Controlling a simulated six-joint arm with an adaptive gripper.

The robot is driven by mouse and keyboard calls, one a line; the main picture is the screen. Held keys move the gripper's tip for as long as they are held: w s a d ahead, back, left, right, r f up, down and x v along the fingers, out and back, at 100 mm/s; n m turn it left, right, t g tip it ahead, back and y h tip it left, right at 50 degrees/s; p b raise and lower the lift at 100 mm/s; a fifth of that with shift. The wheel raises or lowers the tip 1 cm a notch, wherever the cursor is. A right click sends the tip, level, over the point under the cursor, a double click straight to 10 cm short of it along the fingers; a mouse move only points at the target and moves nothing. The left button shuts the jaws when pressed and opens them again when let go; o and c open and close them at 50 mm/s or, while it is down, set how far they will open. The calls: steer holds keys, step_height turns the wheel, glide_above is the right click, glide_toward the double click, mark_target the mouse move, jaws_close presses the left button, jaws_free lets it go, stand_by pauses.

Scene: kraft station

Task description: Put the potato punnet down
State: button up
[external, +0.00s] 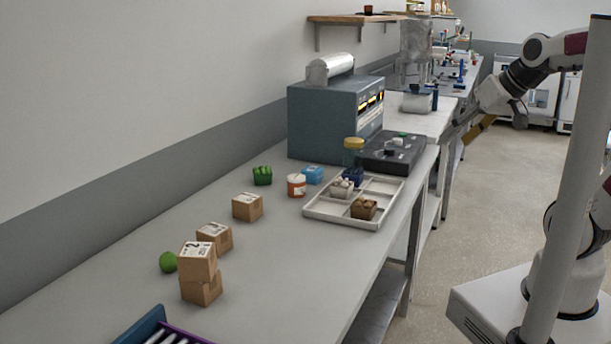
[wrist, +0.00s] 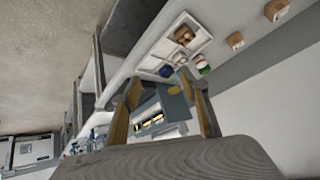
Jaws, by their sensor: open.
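The potato punnet (external: 364,208), a small brown container with brown lumps, sits in the near compartment of the white divided tray (external: 318,212) on the bench. In the wrist view the punnet (wrist: 184,35) shows in the tray (wrist: 153,62) near the top. My gripper (external: 473,132) is up in the air at the right, beyond the bench's front edge and well apart from the tray. In the wrist view its two fingers (wrist: 163,112) are spread with nothing between them.
A punnet of pale items (external: 342,188) and a dark blue punnet (external: 352,175) are also in the tray. A yellow-lidded jar (external: 353,147) and a black scale-like unit (external: 392,158) stand behind. Several cardboard boxes (external: 247,207) and a green punnet (external: 262,176) stand left.

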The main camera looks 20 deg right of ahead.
steer(key=w+a+r+m+t+y, duration=0.1)
steer(key=w+a+r+t, duration=0.15)
steer(key=w+a, duration=0.5)
steer(key=w+a+r+m+t+y, duration=0.1)
steer(key=w+a+r, duration=0.2)
steer(key=w+a, duration=0.45)
steer(key=w+a+f+m+t, duration=0.1)
steer(key=w+a+m+t, duration=0.1)
steer(key=w, duration=0.5)
steer(key=m+g+h, duration=0.4)
steer(key=m+h, duration=0.2)
steer(key=h, duration=0.9)
glide_toward(361, 209)
steer(key=x, duration=0.5)
steer(key=shift+w+d+f, duration=0.1)
steer(key=shift+d, duration=0.15)
steer(key=shift+w+d+y, duration=0.1)
steer(key=shift+y, duration=0.2)
